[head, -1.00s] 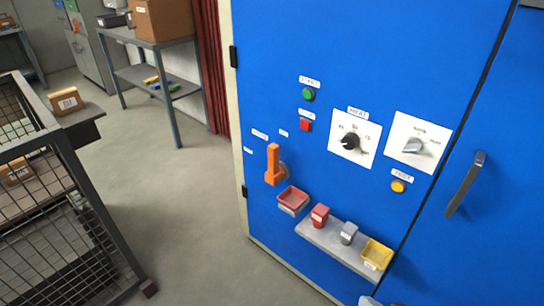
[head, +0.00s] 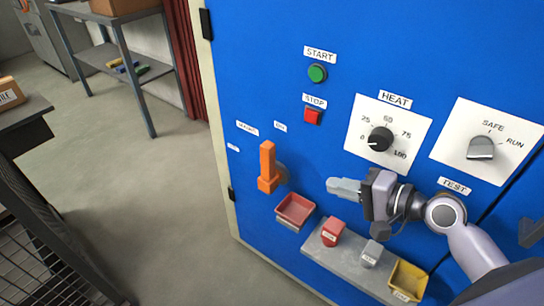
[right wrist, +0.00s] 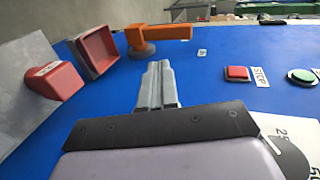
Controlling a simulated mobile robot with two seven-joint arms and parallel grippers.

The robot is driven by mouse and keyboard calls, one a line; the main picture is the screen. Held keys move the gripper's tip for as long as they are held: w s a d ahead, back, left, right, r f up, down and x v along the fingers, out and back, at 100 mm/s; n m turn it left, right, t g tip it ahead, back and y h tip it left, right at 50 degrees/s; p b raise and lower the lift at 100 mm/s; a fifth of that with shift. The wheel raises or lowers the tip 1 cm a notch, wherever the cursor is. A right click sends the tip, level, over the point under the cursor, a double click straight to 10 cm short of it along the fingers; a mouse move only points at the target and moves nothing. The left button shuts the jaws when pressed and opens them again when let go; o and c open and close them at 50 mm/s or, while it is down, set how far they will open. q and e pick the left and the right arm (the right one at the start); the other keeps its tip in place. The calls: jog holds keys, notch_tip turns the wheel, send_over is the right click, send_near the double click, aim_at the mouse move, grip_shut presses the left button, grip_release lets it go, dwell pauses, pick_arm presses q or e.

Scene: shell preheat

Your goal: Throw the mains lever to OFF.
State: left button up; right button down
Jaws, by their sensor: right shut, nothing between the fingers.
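The mains lever (head: 267,167) is an orange handle on a grey round pivot, on the left part of the blue cabinet front. It stands upright in the head view. It also shows in the right wrist view (right wrist: 160,33), at the top, ahead of the fingers. My right gripper (head: 332,186) is shut and empty, to the right of the lever with a gap between them. Its closed fingers show in the right wrist view (right wrist: 158,68), pointing toward the lever. Small labels sit above the lever, too small to read surely. My left gripper is not in view.
Near the lever are a red tray (head: 295,211), a grey shelf (head: 338,262) with a red block (head: 332,231), a grey block (head: 371,253) and a yellow bin (head: 408,280). Above are the green START button (head: 317,73), red STOP button (head: 313,116) and HEAT dial (head: 380,139).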

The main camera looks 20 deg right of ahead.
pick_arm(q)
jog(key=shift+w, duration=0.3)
pick_arm(e)
jog(key=shift+w+a+r, duration=0.1)
jog(key=shift+w+r, duration=0.2)
jog(key=shift+w, duration=0.1)
send_near(271, 162)
jog(key=x, duration=0.5)
jog(key=shift+w+a+f+b, duration=0.1)
jog(key=shift+w+f+b, duration=0.05)
jog(key=shift+b, duration=0.15)
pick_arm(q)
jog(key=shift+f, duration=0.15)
pick_arm(e)
jog(key=shift+w+a, duration=0.35)
jog(key=shift+w, duration=0.05)
